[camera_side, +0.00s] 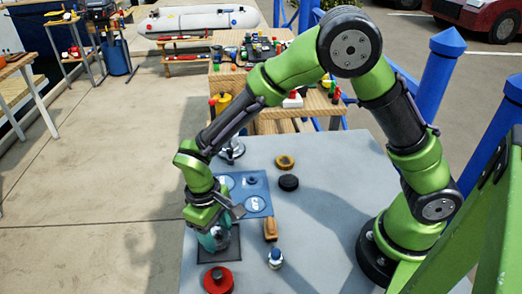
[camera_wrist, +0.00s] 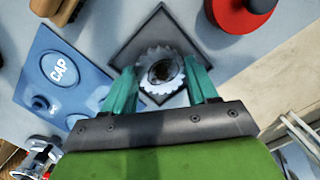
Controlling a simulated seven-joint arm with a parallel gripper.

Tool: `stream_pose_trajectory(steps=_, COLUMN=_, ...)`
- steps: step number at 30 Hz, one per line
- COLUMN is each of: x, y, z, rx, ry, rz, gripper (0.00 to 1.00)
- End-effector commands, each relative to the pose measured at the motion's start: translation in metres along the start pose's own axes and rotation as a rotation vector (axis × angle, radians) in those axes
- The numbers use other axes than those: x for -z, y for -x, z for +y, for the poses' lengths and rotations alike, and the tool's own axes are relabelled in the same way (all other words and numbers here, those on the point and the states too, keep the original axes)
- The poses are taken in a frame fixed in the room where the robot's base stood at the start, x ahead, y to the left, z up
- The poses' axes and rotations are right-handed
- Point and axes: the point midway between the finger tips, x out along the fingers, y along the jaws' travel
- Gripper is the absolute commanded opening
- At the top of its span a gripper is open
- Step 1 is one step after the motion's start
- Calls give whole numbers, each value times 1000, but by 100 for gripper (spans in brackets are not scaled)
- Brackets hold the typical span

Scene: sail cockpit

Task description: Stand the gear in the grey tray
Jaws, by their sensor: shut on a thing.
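The gear (camera_wrist: 161,71) is a pale grey toothed wheel with a dark centre, held between the teal fingers of my gripper (camera_wrist: 162,78) in the wrist view. The grey tray (camera_wrist: 140,42) is a dark square under and behind the gear. In the side view, my gripper (camera_side: 214,240) points down over the grey tray (camera_side: 232,254) near the table's left side. The gear is hidden or too small to make out there. I cannot tell whether the gear touches the tray.
A blue panel (camera_side: 257,203) lies beyond the tray, with round markings; one reads CAP in the wrist view. A red round part (camera_side: 218,279) is close in front. A wooden block (camera_side: 270,229) and a blue-topped part (camera_side: 275,258) stand to the right. Free table lies farther right.

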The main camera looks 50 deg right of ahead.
Motion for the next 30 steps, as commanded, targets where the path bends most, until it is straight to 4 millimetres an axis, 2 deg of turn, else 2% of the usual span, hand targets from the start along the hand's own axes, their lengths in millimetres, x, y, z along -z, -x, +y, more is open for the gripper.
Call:
stream_pose_trajectory(steps=5, x=0, y=-4, z=0, rx=0, ry=0, rz=0, gripper=22)
stream_pose_trajectory(steps=6, x=1, y=-4, z=0, rx=0, ry=0, rz=0, gripper=60)
stream_pose_trajectory(steps=8, x=0, y=-4, z=0, rx=0, ry=0, rz=0, gripper=69)
stream_pose_trajectory(steps=17, x=0, y=-3, z=0, rx=0, ry=0, rz=0, gripper=69)
stream_pose_trajectory(steps=30, x=1, y=30, z=0, rx=1, ry=0, rz=1, gripper=69)
